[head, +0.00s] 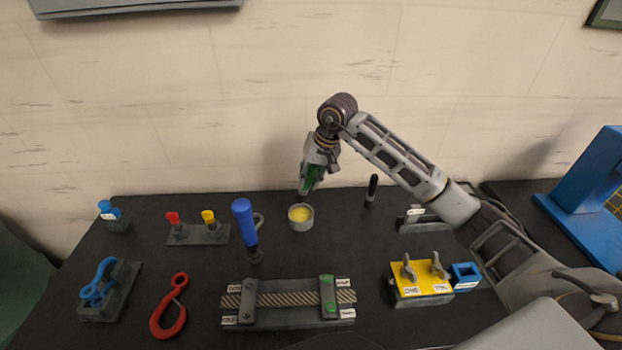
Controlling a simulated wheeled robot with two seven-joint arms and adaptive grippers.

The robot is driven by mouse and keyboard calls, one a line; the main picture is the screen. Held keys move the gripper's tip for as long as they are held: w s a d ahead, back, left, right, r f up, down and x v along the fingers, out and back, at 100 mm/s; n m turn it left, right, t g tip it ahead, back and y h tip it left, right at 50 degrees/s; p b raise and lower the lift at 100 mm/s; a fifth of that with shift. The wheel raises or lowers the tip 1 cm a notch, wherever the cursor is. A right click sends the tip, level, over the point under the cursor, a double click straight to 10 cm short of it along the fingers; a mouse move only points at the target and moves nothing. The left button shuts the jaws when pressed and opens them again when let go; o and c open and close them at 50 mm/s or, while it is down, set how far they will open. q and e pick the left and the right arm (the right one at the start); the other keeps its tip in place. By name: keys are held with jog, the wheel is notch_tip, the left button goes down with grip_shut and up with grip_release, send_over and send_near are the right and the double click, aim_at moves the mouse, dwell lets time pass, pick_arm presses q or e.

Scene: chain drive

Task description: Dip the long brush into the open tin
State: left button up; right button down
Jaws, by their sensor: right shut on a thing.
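The open tin (300,217) is a small grey round pot with yellow contents. It stands on the black bench near the back edge, left of my right arm. My right gripper (312,172) points down above and slightly right of the tin. It is shut on a green-handled tool (313,179), which looks like the long brush. The brush's lower end shows just above the tin's back rim in the picture; I cannot tell whether it is over the opening or behind it. The gripper partly hides the handle. My left gripper is not in view.
A blue-handled tool (245,222) stands upright left of the tin. A black upright tool (371,191) stands to its right.

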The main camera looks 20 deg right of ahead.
jog(key=shift+f, duration=0.15)
dwell(0.6)
jog(key=shift+f, duration=0.6)
jog(key=shift+f+b, duration=0.8)
jog(key=shift+f, duration=1.45)
jog(key=shift+f+b, duration=0.6)
jog(key=shift+s+f+b, duration=0.15)
jog(key=shift+f+b, duration=0.1)
jog(key=shift+b, duration=0.15)
dwell(3.0)
jog(key=shift+r, duration=0.15)
